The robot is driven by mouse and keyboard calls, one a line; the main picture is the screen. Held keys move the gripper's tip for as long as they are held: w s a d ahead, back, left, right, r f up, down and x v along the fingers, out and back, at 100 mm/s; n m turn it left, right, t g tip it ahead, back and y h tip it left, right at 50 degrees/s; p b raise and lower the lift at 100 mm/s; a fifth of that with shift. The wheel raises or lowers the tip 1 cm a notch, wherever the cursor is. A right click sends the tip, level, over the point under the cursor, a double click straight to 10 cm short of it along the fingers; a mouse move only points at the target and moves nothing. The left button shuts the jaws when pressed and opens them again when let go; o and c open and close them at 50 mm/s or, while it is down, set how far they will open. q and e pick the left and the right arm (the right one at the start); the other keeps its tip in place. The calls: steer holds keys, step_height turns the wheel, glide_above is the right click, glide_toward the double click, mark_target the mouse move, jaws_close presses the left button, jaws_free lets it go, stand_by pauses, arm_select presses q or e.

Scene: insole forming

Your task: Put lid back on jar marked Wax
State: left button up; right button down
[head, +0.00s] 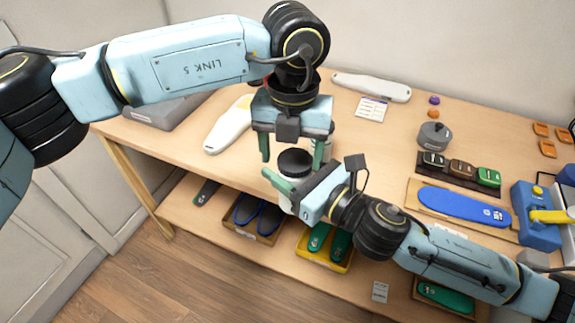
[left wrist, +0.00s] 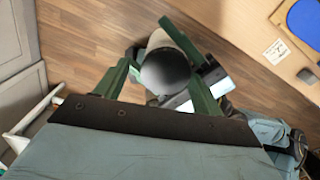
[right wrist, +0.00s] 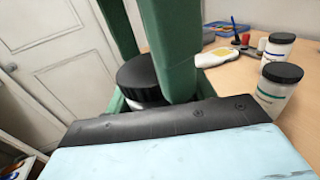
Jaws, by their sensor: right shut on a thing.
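A white jar with a black lid (head: 295,162) is held in front of the table edge by my right gripper (head: 283,188), which is shut on the jar's body. The lid sits on top of the jar; I cannot tell if it is fully seated. The jar's label is not readable. In the right wrist view the lid (right wrist: 138,72) shows between the green fingers. My left gripper (head: 291,150) is open, fingers pointing down, directly above the lid. In the left wrist view the dark round lid top (left wrist: 165,72) lies between its spread fingers, with gaps beside it.
Two other jars with black lids (right wrist: 276,90) (right wrist: 277,48) stand on the table in the right wrist view. A white insole shape (head: 228,127), a grey round pot (head: 434,136) and a blue insole (head: 462,205) lie on the tabletop. Bins with insoles (head: 325,250) sit on the shelf below.

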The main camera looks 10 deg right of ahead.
arm_select(q)
steer(key=shift+s+d, duration=0.2)
steer(key=shift+d, duration=0.15)
steer(key=shift+r, duration=0.1)
steer(key=shift+r, duration=0.2)
step_height(320, 180, up, 4)
steer(key=shift+r, duration=0.1)
steer(key=shift+a, duration=0.1)
steer(key=shift+w, duration=0.1)
steer(key=o, duration=0.5)
steer(key=shift+a, duration=0.1)
